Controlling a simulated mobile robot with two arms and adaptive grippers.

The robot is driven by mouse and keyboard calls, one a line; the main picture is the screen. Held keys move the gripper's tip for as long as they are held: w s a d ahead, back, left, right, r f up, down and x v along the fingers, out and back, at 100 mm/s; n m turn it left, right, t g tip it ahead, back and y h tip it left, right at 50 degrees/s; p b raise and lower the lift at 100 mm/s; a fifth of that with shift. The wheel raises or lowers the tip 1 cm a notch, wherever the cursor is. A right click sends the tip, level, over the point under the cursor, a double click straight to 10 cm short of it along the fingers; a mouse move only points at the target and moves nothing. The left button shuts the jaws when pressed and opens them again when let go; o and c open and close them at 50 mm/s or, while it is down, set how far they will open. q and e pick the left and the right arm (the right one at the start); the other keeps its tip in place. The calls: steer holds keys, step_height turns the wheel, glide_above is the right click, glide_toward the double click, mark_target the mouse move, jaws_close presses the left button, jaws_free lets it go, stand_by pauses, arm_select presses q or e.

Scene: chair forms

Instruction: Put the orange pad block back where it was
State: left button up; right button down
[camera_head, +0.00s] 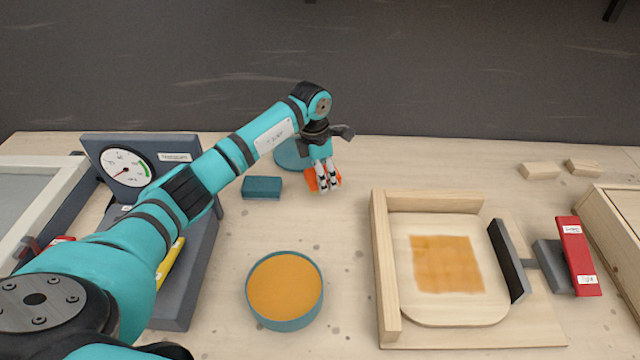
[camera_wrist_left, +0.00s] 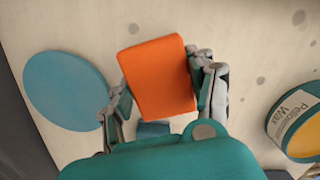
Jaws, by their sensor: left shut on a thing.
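My left gripper (camera_head: 324,190) is shut on the orange pad block (camera_head: 310,180), over the table behind the wax tin. In the left wrist view the orange pad block (camera_wrist_left: 160,78) sits between both fingers of the gripper (camera_wrist_left: 163,95), slightly tilted in the picture. Whether its underside touches the table is hidden. A teal block (camera_head: 262,188) lies to the left of the gripper, and a small part of a teal block (camera_wrist_left: 152,129) shows below the orange one in the wrist view. My right gripper is not in view.
The open tin of orange wax (camera_head: 284,287) stands in front. Its round teal lid (camera_head: 292,156) lies behind, partly hidden by my arm. At right, a wooden fixture (camera_head: 382,270) holds a panel with an orange patch, beside a red-handled clamp (camera_head: 578,255). A gauge stand (camera_head: 126,166) is at left.

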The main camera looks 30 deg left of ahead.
arm_select(q)
step_height(320, 180, down, 4)
steer(key=shift+a+r+p, duration=0.1)
steer(key=shift+p, duration=0.25)
steer(key=shift+f, duration=0.25)
steer(key=o, duration=1)
steer(key=shift+o, duration=0.2)
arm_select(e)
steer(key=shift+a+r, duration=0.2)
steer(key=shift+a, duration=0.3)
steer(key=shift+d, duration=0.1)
